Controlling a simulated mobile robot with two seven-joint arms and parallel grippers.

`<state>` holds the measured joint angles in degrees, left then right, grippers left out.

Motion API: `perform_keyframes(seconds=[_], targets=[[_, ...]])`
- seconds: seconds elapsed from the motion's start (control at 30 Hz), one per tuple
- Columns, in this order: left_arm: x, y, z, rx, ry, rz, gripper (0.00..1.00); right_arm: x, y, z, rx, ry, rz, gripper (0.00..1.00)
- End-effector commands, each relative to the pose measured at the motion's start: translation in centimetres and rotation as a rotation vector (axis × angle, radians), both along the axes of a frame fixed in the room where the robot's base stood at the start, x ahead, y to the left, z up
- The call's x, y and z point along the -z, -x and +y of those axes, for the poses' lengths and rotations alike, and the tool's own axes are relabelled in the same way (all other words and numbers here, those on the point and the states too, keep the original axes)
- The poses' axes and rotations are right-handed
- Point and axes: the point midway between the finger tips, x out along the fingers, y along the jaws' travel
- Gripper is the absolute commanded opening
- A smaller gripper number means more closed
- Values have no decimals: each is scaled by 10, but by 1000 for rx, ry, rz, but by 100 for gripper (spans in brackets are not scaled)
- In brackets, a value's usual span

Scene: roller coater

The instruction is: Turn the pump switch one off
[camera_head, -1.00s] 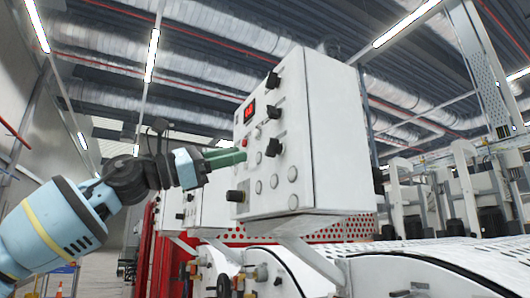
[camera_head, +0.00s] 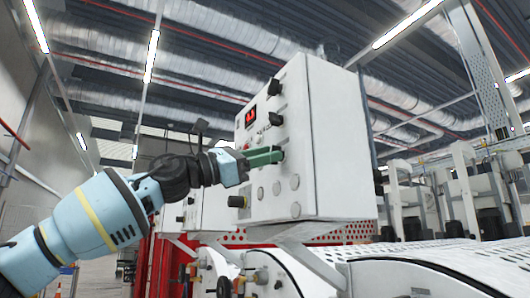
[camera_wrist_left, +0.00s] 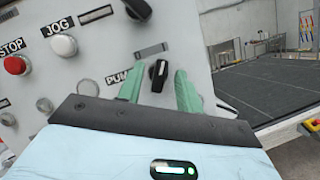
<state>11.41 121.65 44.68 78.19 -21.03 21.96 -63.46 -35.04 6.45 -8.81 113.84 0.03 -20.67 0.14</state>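The pump switch is a black rotary knob with a white mark (camera_wrist_left: 158,75), beside a label whose visible letters read PUMP (camera_wrist_left: 117,77) in the left wrist view. My left gripper (camera_wrist_left: 160,85) is open there, with one green finger on each side of the knob and gaps showing between. In the head view my left gripper (camera_head: 279,155) reaches the front face of the white control box (camera_head: 340,150) from the left. Its fingers cover the knob in that view. My right gripper is not in view.
Two more black knobs (camera_head: 274,87) sit higher on the box. The left wrist view shows a red STOP button (camera_wrist_left: 16,65) and a white JOG button (camera_wrist_left: 64,45). White rollers and machine covers (camera_head: 430,268) lie below right.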

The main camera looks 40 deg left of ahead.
Motion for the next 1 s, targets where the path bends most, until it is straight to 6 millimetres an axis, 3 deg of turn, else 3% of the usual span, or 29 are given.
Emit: perform_keyframes(seconds=[0.43, 0.7, 1.0], targets=[[-2, -6, -3, 0, 1, 0, 35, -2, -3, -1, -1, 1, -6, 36], [-2, -6, -3, 0, 1, 0, 0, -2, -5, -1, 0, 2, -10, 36], [-2, -5, -3, 1, 16, 5, 0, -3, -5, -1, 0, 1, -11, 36]])
